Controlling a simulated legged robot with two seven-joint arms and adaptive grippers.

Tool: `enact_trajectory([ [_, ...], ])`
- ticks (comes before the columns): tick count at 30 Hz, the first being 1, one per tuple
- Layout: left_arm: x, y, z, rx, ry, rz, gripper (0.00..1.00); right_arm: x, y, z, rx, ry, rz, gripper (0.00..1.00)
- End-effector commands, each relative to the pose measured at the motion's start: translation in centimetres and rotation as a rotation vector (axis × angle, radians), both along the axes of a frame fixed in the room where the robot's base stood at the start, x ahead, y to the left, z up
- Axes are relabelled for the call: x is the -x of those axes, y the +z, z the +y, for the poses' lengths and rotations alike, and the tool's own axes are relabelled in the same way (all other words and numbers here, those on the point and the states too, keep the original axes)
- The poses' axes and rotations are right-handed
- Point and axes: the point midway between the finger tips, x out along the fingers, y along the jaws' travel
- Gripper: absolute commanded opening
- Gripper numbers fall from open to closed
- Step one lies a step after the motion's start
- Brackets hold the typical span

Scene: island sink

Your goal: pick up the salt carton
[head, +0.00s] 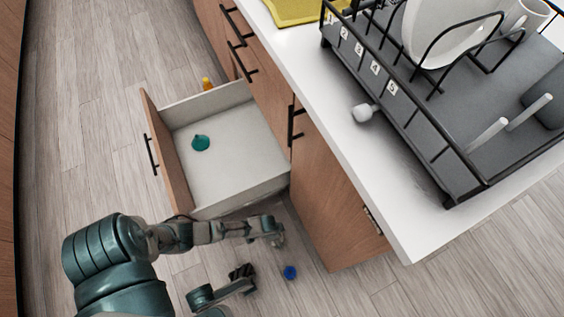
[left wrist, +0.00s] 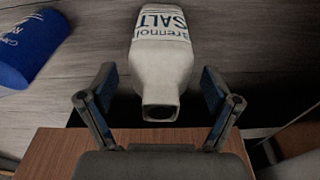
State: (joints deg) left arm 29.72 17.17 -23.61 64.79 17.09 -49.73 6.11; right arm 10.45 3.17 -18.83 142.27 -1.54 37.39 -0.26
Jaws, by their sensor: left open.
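The salt carton (left wrist: 162,60) is a white container with dark blue "SALT" lettering. In the left wrist view it is ahead of my left gripper (left wrist: 159,82), centred across the gap, its narrow square-ended top towards the palm. The fingers stand apart on either side and no contact shows. I cannot tell how deep the carton is between them. In the head view my left gripper (head: 272,233) is low beside the open drawer, and the carton cannot be made out.
A blue container (left wrist: 28,47) is left of the carton; a blue object (head: 290,272) lies on the floor. The open drawer (head: 235,172) holds a teal item (head: 201,143). An orange item (head: 207,84) is behind it. A dish rack (head: 440,165) stands on the counter (head: 340,150).

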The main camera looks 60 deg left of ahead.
Motion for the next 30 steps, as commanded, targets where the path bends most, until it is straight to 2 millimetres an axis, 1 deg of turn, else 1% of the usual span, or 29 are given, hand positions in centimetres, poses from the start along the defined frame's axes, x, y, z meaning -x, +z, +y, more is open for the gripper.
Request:
enact_trajectory([
  [6, -0.22, 0.13, 0.00, 0.000, 0.000, -0.004, 0.89, 0.07, 0.29, 0.02, 0.000, 0.000, -0.007, 0.40],
  [7, -0.22, 0.13, 0.00, 0.000, 0.000, -0.004, 0.86, 0.07, 0.29, 0.02, 0.000, 0.000, -0.007, 0.40],
  [8, -0.22, 0.12, 0.00, 0.000, 0.000, -0.004, 0.79, 0.07, 0.29, 0.02, 0.000, 0.000, -0.007, 0.40],
  [9, -0.21, 0.11, 0.01, 0.000, 0.000, -0.003, 0.69, 0.03, 0.26, 0.01, 0.000, 0.000, -0.006, 0.40],
  [11, -0.20, 0.10, 0.01, 0.000, 0.000, -0.003, 0.54, -0.25, 0.09, 0.01, 0.000, 0.000, -0.003, 0.40],
  [12, -0.19, 0.10, 0.01, 0.000, 0.000, -0.003, 0.44, -0.31, 0.07, 0.01, 0.000, 0.000, -0.002, 0.40],
  [14, -0.18, 0.09, 0.02, 0.000, 0.000, -0.003, 0.29, -0.31, 0.08, 0.00, 0.000, 0.000, -0.003, 0.40],
  [15, -0.17, 0.07, 0.02, -0.001, 0.000, -0.002, 0.19, -0.30, 0.08, 0.00, 0.000, 0.000, -0.003, 0.40],
  [17, -0.16, 0.06, 0.02, -0.001, 0.000, -0.002, 0.04, -0.30, 0.08, 0.00, 0.000, 0.000, -0.003, 0.40],
  [18, -0.15, 0.06, 0.03, -0.001, 0.000, -0.002, 0.00, -0.30, 0.08, 0.00, 0.000, 0.000, -0.003, 0.40],
  [26, -0.16, 0.11, 0.03, -0.001, 0.000, -0.002, 0.00, -0.27, 0.17, -0.02, 0.000, -0.001, -0.005, 0.40],
  [30, -0.28, 0.67, 0.06, -0.001, 0.000, -0.005, 0.00, -0.04, 0.87, -0.05, -0.002, 0.000, -0.015, 0.40],
])
